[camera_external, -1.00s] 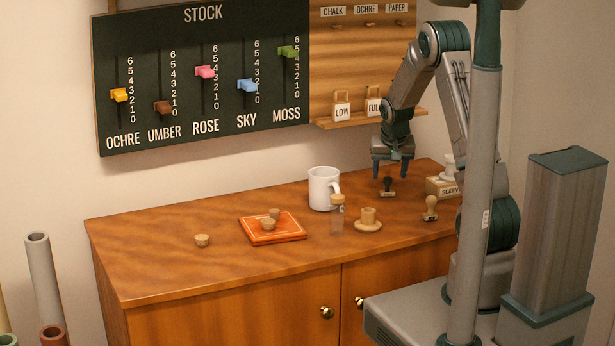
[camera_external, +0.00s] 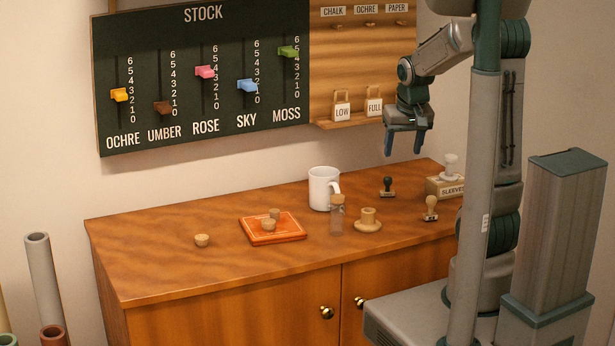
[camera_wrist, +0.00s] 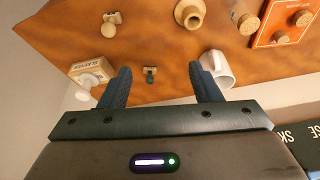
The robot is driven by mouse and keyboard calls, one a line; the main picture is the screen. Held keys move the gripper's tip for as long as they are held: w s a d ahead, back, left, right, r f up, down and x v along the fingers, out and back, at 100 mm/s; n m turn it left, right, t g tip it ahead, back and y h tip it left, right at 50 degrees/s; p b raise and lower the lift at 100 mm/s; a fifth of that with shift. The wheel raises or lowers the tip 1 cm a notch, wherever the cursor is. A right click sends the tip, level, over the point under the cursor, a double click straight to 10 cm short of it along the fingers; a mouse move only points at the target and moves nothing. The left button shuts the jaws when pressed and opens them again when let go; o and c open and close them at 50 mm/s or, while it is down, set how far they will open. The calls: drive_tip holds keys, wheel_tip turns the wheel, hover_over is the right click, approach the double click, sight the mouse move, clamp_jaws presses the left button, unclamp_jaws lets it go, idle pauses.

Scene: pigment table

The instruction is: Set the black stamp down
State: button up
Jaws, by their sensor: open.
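The black stamp (camera_external: 387,186) stands upright on the wooden cabinet top (camera_external: 180,265), right of the white mug (camera_external: 322,190) and left of the box marked SLEEVES (camera_external: 443,187). My gripper (camera_external: 405,152) is open and empty, in the air above the stamp and apart from it. In the wrist view the stamp (camera_wrist: 149,75) shows small and dark between the two spread fingers (camera_wrist: 158,85), some way beyond them.
A wooden-handled stamp (camera_external: 430,209), a wooden spool-like piece (camera_external: 368,222) and a corked glass jar (camera_external: 337,215) stand nearby. An orange tray (camera_external: 272,235) holds corks. The shelf board with LOW and FULL tags (camera_external: 342,110) is close behind my gripper.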

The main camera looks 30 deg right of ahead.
drive_tip(key=s+a+n, duration=0.2)
drive_tip(key=s+a, duration=0.2)
drive_tip(key=s, duration=1.2)
drive_tip(key=shift+r+g+y, duration=0.25)
drive_tip(key=shift+g+y, duration=0.05)
drive_tip(key=shift+y, duration=0.1)
drive_tip(key=shift+a, duration=0.1)
